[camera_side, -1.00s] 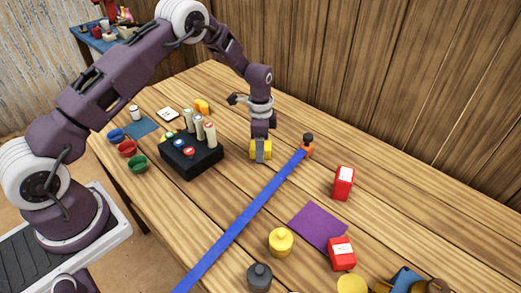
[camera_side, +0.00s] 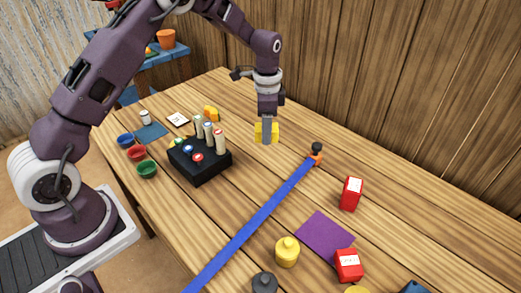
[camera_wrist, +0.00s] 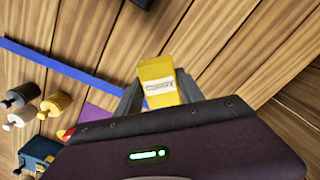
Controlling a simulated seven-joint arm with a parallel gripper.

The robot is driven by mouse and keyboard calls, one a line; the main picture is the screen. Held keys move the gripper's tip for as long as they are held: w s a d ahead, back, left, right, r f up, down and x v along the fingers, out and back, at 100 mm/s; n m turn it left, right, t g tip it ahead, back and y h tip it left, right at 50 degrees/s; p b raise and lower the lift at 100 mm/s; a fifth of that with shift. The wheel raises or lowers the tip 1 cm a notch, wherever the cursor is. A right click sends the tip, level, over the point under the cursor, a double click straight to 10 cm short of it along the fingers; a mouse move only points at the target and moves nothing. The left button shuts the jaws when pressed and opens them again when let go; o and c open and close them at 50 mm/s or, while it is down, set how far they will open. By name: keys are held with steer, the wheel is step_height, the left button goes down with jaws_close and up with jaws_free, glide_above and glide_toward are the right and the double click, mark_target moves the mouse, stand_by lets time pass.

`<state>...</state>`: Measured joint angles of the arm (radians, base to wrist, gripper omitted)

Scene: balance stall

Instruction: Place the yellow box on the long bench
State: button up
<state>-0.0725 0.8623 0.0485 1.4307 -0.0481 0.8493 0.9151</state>
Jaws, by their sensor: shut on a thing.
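The yellow box (camera_side: 275,131) is between the fingers of my gripper (camera_side: 266,137), which is shut on it. The box appears held above the wooden tabletop, beyond the far end of the blue strip. The wrist view shows the box (camera_wrist: 156,70) with a printed pale label between my two fingers (camera_wrist: 158,97). The long wooden table (camera_side: 365,255), which looks like the long bench, runs below. A smaller blue bench (camera_side: 160,54) stands at the back left with an orange pot on it.
A blue strip (camera_side: 250,228) crosses the table. Left of it is a black block (camera_side: 200,168) with several cylinders; right are red boxes (camera_side: 351,193) (camera_side: 348,265) and a purple mat (camera_side: 322,233). Coloured bowls (camera_side: 137,154) sit near the left edge. Wood beside the wall is clear.

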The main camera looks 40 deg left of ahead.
steer(key=s+r+n, duration=0.4)
steer(key=s+n, duration=0.5)
steer(key=s, duration=0.4)
steer(key=m, duration=1)
glide_above(269, 163)
step_height(269, 163, down, 5)
steer(key=shift+a+r, duration=0.1)
steer(key=shift+r, duration=0.1)
step_height(269, 163, down, 10)
steer(key=shift+r, duration=0.2)
steer(key=shift+f, duration=0.1)
steer(key=o, duration=1.4)
steer(key=shift+f, duration=0.1)
